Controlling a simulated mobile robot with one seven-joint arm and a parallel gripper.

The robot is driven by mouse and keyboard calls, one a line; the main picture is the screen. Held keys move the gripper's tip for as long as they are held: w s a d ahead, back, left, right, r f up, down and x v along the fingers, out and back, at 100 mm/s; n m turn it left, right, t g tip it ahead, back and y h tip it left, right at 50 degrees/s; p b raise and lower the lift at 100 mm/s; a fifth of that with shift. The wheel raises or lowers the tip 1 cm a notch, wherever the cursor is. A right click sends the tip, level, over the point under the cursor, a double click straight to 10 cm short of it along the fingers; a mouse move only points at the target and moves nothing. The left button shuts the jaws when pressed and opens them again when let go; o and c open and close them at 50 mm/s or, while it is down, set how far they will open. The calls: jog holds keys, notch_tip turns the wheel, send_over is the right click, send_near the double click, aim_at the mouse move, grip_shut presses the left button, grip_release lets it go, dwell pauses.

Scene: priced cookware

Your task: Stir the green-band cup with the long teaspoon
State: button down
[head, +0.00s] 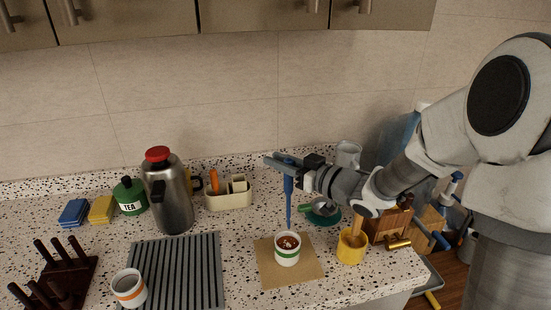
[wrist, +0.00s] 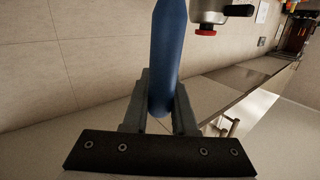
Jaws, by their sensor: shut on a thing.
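The green-band cup (head: 287,256) is white with a green stripe and holds a reddish-brown liquid with pale bits. It stands upright on a tan square mat (head: 268,277). My gripper (head: 283,161) is above the cup, shut on the blue handle of the long teaspoon (head: 288,190). In the wrist view the blue handle (wrist: 168,50) stands between the two fingers (wrist: 160,100).
A yellow cup (head: 351,251) stands close right of the mat. A ribbed grey mat (head: 190,280) with an orange-band cup (head: 129,290), a steel flask (head: 170,200) and a cream caddy (head: 229,200) are at left.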

notch_tip(320, 180, down, 11)
jog(key=b, duration=0.8)
jog(key=shift+r, duration=0.1)
jog(key=shift+s+p, duration=0.1)
jog(key=shift+p, duration=0.25)
dwell(1.0)
